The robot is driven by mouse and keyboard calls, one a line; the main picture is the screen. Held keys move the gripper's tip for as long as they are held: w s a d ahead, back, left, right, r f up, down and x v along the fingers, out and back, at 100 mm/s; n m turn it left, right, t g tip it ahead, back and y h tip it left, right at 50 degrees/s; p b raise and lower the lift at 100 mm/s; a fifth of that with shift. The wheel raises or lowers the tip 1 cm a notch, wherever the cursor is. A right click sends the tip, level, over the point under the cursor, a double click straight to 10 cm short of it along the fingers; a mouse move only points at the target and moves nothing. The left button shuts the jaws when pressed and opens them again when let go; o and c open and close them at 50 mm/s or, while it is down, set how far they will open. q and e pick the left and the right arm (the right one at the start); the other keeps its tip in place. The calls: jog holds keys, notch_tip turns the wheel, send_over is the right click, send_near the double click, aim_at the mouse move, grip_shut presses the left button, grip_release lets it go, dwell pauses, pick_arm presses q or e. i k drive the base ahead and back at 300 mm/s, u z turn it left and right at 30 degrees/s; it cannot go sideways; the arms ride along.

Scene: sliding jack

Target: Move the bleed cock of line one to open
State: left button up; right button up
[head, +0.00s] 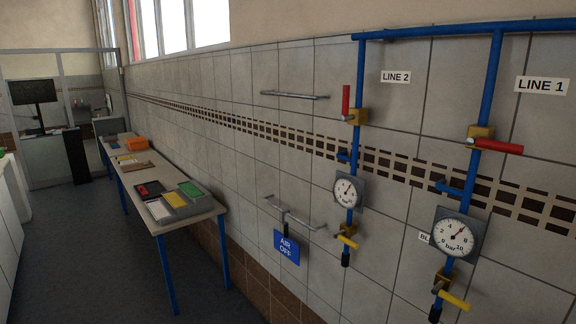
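Above, the line one red handle (498,146) lies across the pipe. The line one gauge (455,241) has its needle pointing up and right. Neither of my grippers is in view.
A blue AIR OFF sign (286,246) hangs from a wall rail (295,214). A long table (196,218) stands along the wall; floor is open left of it.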

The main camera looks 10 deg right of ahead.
aim_at(460, 304)
jog(key=z, duration=1.4)
jog(key=k, duration=0.45)
jog(key=z, duration=0.05)
jog(key=i, duration=0.5)
jog(key=z, duration=0.05)
